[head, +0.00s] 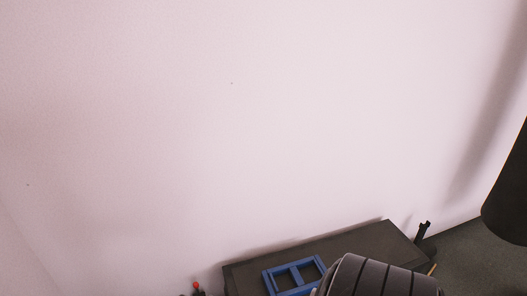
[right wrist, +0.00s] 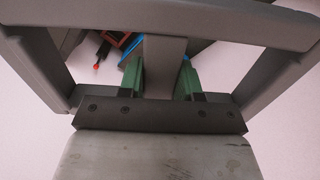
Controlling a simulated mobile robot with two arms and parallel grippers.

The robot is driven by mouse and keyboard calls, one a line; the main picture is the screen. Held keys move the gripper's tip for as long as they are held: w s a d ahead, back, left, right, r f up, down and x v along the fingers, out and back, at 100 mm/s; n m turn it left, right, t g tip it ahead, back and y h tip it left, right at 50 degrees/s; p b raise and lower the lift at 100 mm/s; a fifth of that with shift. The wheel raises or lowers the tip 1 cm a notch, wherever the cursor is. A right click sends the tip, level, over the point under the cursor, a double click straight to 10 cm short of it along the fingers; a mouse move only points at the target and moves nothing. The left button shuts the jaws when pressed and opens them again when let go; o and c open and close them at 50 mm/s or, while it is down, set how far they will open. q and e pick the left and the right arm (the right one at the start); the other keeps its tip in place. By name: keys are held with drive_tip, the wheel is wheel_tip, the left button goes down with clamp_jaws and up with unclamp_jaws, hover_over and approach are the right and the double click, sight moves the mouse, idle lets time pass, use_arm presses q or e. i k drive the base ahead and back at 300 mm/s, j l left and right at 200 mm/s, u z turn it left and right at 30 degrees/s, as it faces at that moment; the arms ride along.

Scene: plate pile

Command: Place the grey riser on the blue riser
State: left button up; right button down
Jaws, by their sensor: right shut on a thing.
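The blue riser (head: 293,273), an open frame with a middle bar, lies on a dark table at the bottom of the head view. A strip of blue (right wrist: 133,48), likely part of it, shows behind the grey riser in the right wrist view. The grey riser (right wrist: 160,19) is a large open frame with a middle bar and fills much of the right wrist view. My right gripper (right wrist: 160,76) has green fingers shut on the middle bar of the grey riser. The grey riser cannot be made out in the head view. My left gripper is not seen.
The dark table (head: 386,237) stands against a pale wall (head: 230,130), its surface right of the blue riser partly hidden by my arm. A small black thing with a red tip (head: 196,286) is at the table's left. A black upright thing (head: 422,232) is at its right end.

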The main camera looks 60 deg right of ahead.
sight(298, 276)
drive_tip(key=k+l+u, duration=0.2)
drive_tip(key=l, duration=0.25)
drive_tip(key=k+l+u, duration=0.2)
drive_tip(key=l, duration=0.25)
drive_tip(key=l+u, duration=0.2)
drive_tip(key=l, duration=0.2)
drive_tip(key=k+l+u, duration=0.2)
drive_tip(key=l, duration=0.2)
drive_tip(key=k+l+u, duration=0.2)
drive_tip(key=k+l, duration=0.9)
drive_tip(key=l, duration=0.25)
